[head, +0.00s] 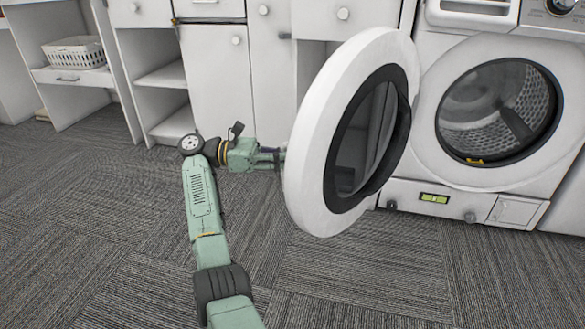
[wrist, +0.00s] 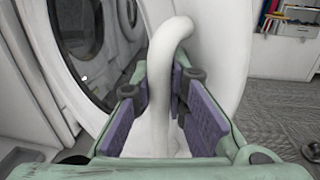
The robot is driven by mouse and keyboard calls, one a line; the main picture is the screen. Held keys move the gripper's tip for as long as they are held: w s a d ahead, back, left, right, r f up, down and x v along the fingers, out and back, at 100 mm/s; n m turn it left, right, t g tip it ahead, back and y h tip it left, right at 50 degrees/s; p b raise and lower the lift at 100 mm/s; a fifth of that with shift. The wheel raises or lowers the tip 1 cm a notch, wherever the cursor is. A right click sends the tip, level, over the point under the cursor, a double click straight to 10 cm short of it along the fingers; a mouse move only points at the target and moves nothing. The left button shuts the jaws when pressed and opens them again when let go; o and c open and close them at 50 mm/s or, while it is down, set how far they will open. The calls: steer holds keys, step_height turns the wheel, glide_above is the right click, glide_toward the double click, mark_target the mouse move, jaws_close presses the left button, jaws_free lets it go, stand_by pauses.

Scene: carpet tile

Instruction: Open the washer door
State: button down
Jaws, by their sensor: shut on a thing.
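The washer (head: 425,140) stands at the right in the head view. Its round white door (head: 310,150) is swung wide open to the left, and the drum opening (head: 497,110) is exposed. My gripper (head: 278,158) is at the door's left side in the head view, its tips partly hidden behind the door's edge. In the wrist view, a curved white handle (wrist: 165,75) on the door runs between the two purple-padded fingers of my gripper (wrist: 160,95), which is shut on it. The door's dark glass (wrist: 90,45) shows at the left there.
White cabinets (head: 218,75) line the wall behind my arm. A white basket (head: 75,52) sits on a shelf at the far left. The carpet floor (head: 370,280) in front of the washer is clear. In the wrist view, a shelf with books (wrist: 290,20) stands at the upper right.

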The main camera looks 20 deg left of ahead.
steer(key=shift+s+a+f, duration=0.15)
steer(key=shift+a+f, duration=0.1)
steer(key=shift+f, duration=0.05)
steer(key=c, duration=1.8)
jaws_free()
steer(key=shift+a, duration=0.2)
steer(key=shift+c, duration=0.2)
steer(key=shift+o, duration=1.4)
steer(key=shift+r, duration=0.1)
steer(key=shift+d, duration=0.1)
steer(key=shift+r, duration=0.15)
